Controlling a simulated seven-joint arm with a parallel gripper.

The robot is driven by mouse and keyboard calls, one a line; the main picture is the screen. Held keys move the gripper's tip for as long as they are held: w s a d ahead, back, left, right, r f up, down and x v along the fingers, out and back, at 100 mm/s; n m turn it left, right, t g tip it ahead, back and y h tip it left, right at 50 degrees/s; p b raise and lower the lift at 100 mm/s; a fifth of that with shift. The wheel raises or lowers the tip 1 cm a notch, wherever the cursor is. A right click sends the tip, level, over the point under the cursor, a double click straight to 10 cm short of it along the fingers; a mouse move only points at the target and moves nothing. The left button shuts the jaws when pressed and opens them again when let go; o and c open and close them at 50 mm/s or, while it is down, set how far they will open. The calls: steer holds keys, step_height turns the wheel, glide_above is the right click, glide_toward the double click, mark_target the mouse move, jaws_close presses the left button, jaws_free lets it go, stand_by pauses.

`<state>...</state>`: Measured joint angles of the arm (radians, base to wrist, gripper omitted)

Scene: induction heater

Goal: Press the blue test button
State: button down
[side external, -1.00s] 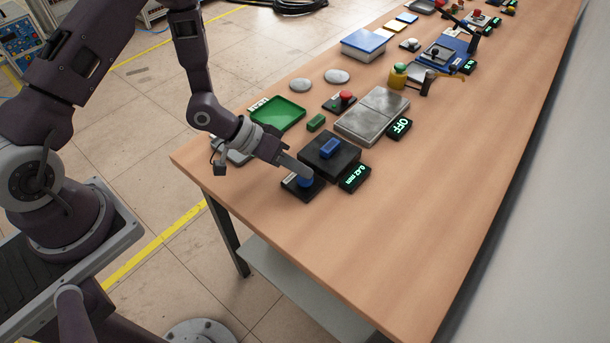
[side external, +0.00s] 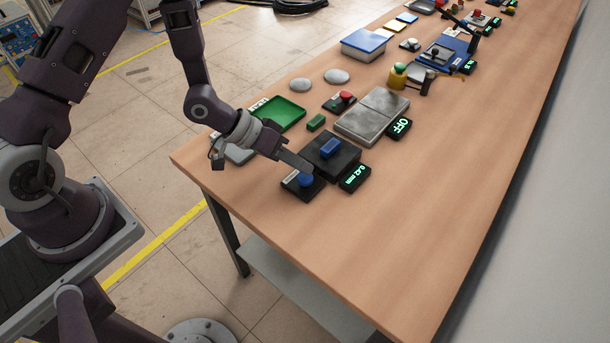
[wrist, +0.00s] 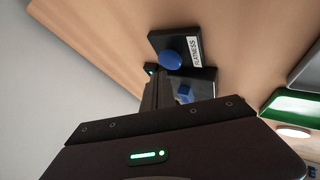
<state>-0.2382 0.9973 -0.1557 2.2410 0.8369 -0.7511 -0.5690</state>
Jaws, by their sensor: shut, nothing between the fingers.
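The blue test button (side external: 305,180) is a round blue cap on a small black base with a white label, near the table's near end. In the wrist view the blue button (wrist: 169,60) shows uncovered, and the label appears to read "FLATNESS". My gripper (side external: 307,167) is shut and empty, with its fingertips just above and behind the button, seemingly apart from it. In the wrist view the dark fingers (wrist: 152,88) point toward the button's base.
A black block with a blue piece (side external: 330,147) stands right behind the button. Its display (side external: 355,178) reads about 0.42 mm. A metal plate (side external: 372,117), a red button (side external: 346,96) and a green tray (side external: 280,113) lie farther back. The table's front right is clear.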

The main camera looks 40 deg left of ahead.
mark_target(300, 177)
steer(key=shift+r, duration=0.1)
steer(key=shift+r, duration=2.4)
steer(key=shift+r, duration=0.1)
steer(key=s+a+r+y, duration=0.3)
steer(key=a+r+y, duration=0.4)
steer(key=a+r, duration=0.5)
steer(key=s+d+r, duration=0.2)
steer(key=s+r, duration=0.3)
steer(key=s, duration=0.5)
steer(key=s+d+r, duration=0.2)
steer(key=s+r, duration=0.3)
steer(key=s, duration=0.5)
steer(key=shift+s+r+n+g, duration=0.3)
steer(key=shift+s+r, duration=0.05)
